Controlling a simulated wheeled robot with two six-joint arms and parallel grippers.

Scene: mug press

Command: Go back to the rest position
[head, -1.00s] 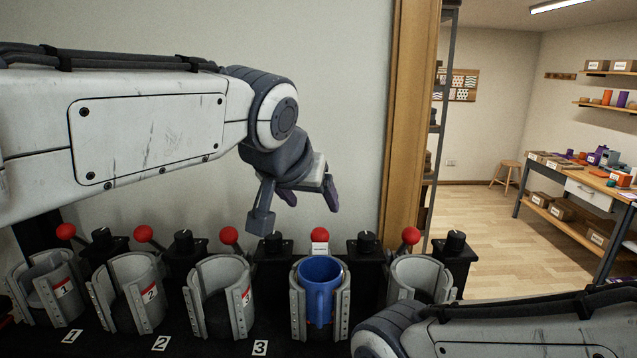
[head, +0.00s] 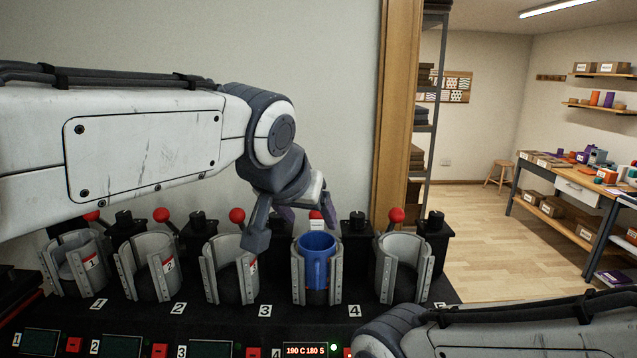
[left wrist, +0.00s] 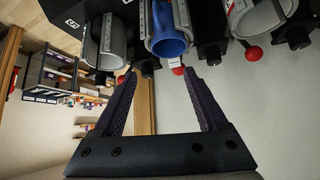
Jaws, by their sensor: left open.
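A blue mug (head: 316,258) stands inside the grey clamp of press 4, and it also shows in the left wrist view (left wrist: 168,40). My left gripper (head: 272,228) hangs in front of the presses, up and to the left of the mug in the head view. In the left wrist view the left gripper (left wrist: 166,100) has its two dark fingers spread wide with nothing between them. My right arm shows at the lower right of the head view, but its gripper is not visible.
Several grey mug presses with red-knobbed levers (head: 237,215) stand in a row on a black bench (head: 220,308). A display (head: 305,350) reads 190 C 180 S. A wooden post (head: 400,110) rises behind. The floor at right (head: 480,230) is clear.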

